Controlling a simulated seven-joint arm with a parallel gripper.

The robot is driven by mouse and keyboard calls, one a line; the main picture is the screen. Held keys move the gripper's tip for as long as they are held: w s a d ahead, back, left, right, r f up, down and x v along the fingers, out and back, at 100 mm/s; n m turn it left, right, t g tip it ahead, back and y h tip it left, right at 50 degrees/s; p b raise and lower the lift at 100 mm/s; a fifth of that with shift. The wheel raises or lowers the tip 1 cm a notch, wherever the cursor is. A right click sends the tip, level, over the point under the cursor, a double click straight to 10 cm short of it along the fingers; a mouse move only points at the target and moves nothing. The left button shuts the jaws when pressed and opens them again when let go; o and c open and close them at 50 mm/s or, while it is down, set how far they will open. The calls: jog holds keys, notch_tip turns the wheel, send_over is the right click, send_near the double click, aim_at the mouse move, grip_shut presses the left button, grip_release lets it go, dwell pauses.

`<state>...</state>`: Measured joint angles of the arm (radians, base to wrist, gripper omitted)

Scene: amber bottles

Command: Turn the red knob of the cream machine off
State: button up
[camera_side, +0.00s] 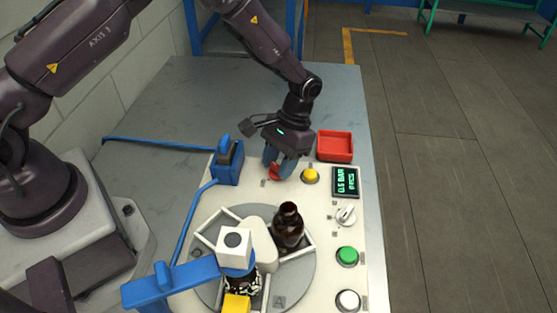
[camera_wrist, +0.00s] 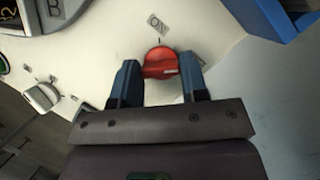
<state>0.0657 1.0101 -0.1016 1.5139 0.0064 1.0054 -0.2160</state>
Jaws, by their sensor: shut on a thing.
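The cream machine (camera_side: 222,175) stands on a grey table. Its red knob (camera_wrist: 160,61) shows near the top middle of the wrist view, with a small label reading ON just above it. The knob also shows in the side view (camera_side: 274,173), partly hidden by my gripper. My gripper (camera_wrist: 157,72) has its two blue fingers on either side of the knob and is shut on it. In the side view my gripper (camera_side: 279,165) points down at the machine's far edge. The knob's exact angle is hard to tell.
A yellow button (camera_side: 310,176) and a red tray (camera_side: 335,146) are right of my gripper, and a blue block (camera_side: 227,162) is left. A turntable (camera_side: 213,220) with a brown bottle (camera_side: 288,227) is nearer. A display (camera_side: 345,182), white selector (camera_side: 346,215) and green button (camera_side: 347,256) line the right side.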

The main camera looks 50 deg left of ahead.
jog(key=shift+m, duration=0.5)
jog(key=o, duration=0.9)
jog(key=shift+r, duration=0.1)
jog(key=v, duration=1.3)
jog(key=shift+d, duration=0.25)
